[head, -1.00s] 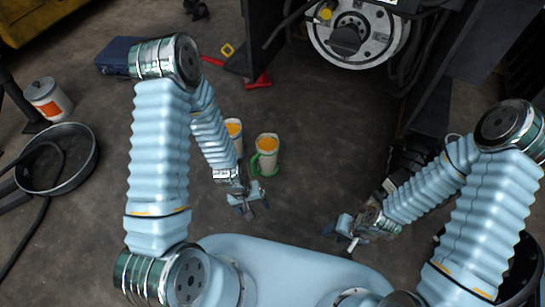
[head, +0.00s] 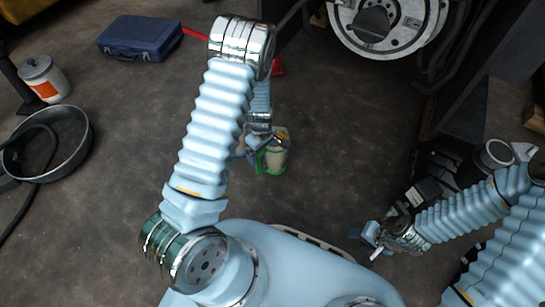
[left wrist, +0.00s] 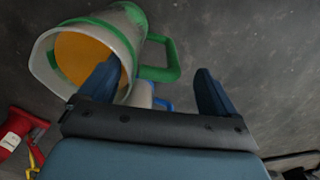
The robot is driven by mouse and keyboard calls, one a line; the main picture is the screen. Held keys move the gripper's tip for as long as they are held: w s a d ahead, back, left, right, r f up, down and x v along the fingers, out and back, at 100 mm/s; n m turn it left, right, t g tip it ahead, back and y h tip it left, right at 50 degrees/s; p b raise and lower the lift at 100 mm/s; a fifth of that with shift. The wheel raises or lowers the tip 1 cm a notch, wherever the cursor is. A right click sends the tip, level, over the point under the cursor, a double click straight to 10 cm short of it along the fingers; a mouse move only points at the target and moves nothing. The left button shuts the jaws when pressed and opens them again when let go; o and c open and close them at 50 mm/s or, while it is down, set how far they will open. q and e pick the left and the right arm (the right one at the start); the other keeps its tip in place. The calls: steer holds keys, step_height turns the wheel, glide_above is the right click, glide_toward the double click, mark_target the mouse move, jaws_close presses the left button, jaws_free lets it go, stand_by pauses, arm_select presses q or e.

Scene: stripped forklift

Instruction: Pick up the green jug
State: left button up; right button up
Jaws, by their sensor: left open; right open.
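The green jug (head: 275,158), pale with a green handle and base and orange inside, stands on the floor in the head view. In the left wrist view the jug (left wrist: 131,35) fills the upper left, its mouth facing the camera. My left gripper (left wrist: 158,66) is open and empty, with the green handle showing between its fingers. Its left finger overlaps the jug's mouth; I cannot tell whether it is inside. In the head view my left arm partly hides this gripper and the jug. My right gripper (head: 371,240) is open and empty, low at the right, away from the jug.
A second jug's blue handle (left wrist: 163,103) shows just behind the green jug. A red object (left wrist: 15,135) lies at the left wrist view's edge. A blue case (head: 140,38), a white canister (head: 45,80) and a round pan (head: 80,150) are at the left.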

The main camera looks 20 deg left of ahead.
mark_target(270, 156)
arm_select(q)
steer(key=f, duration=0.3)
steer(key=f+b, duration=0.1)
steer(key=f, duration=0.1)
steer(key=shift+w+a, duration=0.1)
steer(key=shift+a, duration=0.15)
steer(key=shift+r, duration=0.1)
jaws_close()
